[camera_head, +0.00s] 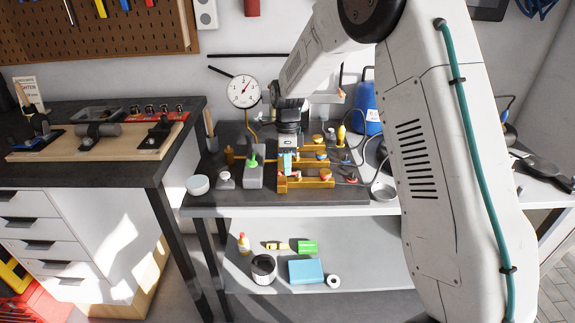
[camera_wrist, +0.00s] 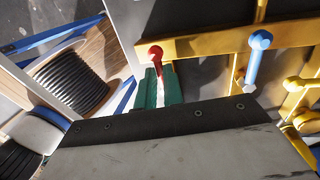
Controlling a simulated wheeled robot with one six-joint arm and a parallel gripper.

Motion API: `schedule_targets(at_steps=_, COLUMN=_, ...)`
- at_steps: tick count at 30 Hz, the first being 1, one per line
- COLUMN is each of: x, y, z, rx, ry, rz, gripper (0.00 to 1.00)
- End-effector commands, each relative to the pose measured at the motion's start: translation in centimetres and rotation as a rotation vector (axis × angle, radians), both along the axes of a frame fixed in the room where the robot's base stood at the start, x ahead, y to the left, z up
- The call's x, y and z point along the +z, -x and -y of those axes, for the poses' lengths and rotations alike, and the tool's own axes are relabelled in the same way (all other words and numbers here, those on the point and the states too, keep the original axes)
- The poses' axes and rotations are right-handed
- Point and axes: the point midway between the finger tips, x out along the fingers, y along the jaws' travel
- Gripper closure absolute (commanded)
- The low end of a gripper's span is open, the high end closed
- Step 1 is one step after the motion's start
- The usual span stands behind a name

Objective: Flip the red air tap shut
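The red air tap (camera_wrist: 156,54) shows in the wrist view as a round-ended red lever beside the yellow manifold bar. My gripper (camera_wrist: 158,76) has green fingers at the lever's lower end. A narrow pale gap shows between the fingers. I cannot tell whether they grip the lever or only stand around it. In the head view my gripper (camera_head: 287,168) points down over the yellow manifold (camera_head: 308,183) on the workbench. The red lever is too small to make out surely there. The tap's base is hidden behind the fingers in the wrist view.
A blue tap lever (camera_wrist: 258,58) stands right of the red one on the yellow pipework. A black hose coil (camera_wrist: 72,80) lies to the left. In the head view a pressure gauge (camera_head: 243,91) stands behind, and a white bowl (camera_head: 198,185) sits at the left bench edge.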

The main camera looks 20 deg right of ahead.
Motion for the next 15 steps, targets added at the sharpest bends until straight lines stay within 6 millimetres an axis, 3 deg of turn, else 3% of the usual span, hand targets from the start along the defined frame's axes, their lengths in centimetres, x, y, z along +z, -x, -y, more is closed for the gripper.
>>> schedule_targets(at_steps=8, x=0.03, y=0.08, z=-0.06, rx=0.036, ry=0.000, rz=0.001, gripper=1.00)
schedule_targets(at_steps=15, x=0.02, y=0.52, z=-0.26, rx=0.170, ry=0.000, rz=0.001, gripper=1.00)
